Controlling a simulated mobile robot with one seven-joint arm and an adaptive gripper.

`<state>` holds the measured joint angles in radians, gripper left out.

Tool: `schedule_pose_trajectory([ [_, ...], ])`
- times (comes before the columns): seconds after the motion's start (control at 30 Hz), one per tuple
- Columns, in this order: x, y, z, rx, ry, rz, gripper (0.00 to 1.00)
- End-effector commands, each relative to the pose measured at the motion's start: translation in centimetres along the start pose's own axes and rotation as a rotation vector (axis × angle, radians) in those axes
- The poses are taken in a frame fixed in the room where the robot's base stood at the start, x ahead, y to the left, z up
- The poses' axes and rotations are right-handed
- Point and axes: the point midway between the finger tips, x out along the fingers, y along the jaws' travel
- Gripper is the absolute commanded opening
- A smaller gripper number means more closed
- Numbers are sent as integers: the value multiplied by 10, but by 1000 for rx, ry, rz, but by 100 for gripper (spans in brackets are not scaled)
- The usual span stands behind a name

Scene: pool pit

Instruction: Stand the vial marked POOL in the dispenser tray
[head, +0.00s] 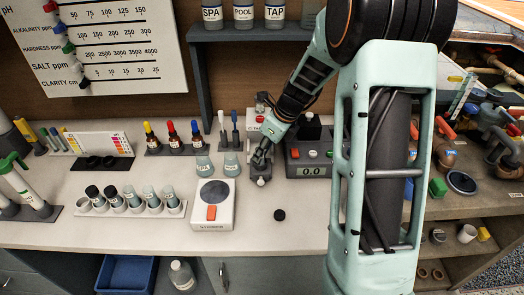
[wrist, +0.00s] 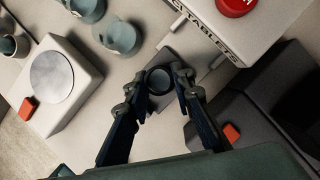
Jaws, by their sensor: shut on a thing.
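My gripper (head: 261,168) is shut on an open, round vial (wrist: 158,80), seen from above in the wrist view between the two fingertips (wrist: 157,88). The vial looks upright; its label is hidden, so I cannot read POOL on it. It is over or on the small dark tray (wrist: 186,58) in front of the white dispenser (wrist: 222,32) with a red button. I cannot tell whether the vial's base touches the tray. In the head view the tray (head: 256,205) shows below my gripper, and the dispenser is partly hidden behind my arm.
Two other vials (head: 203,166) (head: 232,165) stand left of the tray, behind a white device with a round plate (head: 213,193). A black cap (head: 279,215) lies on the bench in front. A dark meter (head: 310,168) stands right. A rack of vials (head: 130,209) is far left.

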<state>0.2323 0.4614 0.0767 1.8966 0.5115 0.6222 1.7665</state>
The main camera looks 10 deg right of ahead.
Motion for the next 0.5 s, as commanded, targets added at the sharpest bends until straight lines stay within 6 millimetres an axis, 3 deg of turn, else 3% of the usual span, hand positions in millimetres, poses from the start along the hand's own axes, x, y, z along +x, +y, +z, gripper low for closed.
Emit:
schedule_pose_trajectory([
  [0.4, 5, 0, -2, 0, 0, 0, 3],
  [0.43, 5, 0, -2, 0, 0, 0, 23],
  [0.5, 5, 0, -2, 0, 0, 0, 31],
])
